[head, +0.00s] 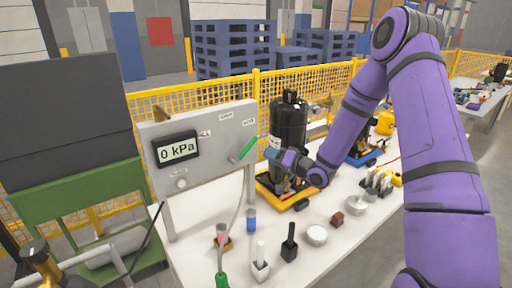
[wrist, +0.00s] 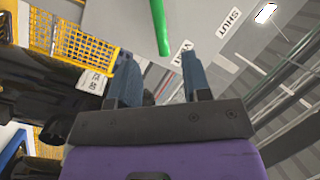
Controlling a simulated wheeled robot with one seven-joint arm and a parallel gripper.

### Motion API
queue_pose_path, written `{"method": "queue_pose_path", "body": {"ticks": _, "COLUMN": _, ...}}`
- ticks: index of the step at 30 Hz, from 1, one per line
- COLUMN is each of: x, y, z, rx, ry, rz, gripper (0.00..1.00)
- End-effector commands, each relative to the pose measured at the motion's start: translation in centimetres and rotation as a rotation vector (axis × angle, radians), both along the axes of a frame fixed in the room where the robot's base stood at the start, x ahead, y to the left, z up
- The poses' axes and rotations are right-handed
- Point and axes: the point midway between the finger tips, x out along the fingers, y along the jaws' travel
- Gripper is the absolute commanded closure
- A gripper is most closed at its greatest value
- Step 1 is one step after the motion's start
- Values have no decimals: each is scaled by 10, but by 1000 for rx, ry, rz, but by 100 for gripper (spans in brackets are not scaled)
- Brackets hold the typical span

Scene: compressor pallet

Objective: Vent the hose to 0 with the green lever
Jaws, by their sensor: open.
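The green lever (head: 244,149) is on the front of the grey panel (head: 197,187), tilted up to the right. In the wrist view the green lever (wrist: 161,30) ends close to the VENT label (wrist: 186,51), with the SHUT label (wrist: 230,22) farther off. The panel's display (head: 177,149) reads 0 kPa. A pale hose (head: 235,222) hangs from the panel to a green end (head: 221,281). My gripper (head: 268,154) is just right of the lever. Its two fingers (wrist: 161,82) are apart and empty, with the lever's end beyond them, apparently not touching.
A black compressor (head: 289,128) on a yellow-edged pallet stands behind my gripper. The white table (head: 325,260) holds small cups, brushes and bowls in front. A yellow mesh fence (head: 222,88) runs behind, with blue pallets (head: 232,50) beyond.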

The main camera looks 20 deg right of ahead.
Motion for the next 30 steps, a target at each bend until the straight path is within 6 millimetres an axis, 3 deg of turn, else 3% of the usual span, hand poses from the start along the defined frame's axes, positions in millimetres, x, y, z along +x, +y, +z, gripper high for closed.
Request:
{"method": "queue_pose_path", "body": {"ticks": 7, "x": 13, "y": 11, "z": -2, "rx": 16, "ry": -5, "rz": 6, "gripper": 56}}
{"method": "queue_pose_path", "body": {"ticks": 21, "x": 75, "y": 54, "z": -1, "rx": 14, "ry": -5, "rz": 4, "gripper": 56}}
{"method": "queue_pose_path", "body": {"ticks": 30, "x": 88, "y": 63, "z": -1, "rx": 14, "ry": -5, "rz": 3, "gripper": 56}}
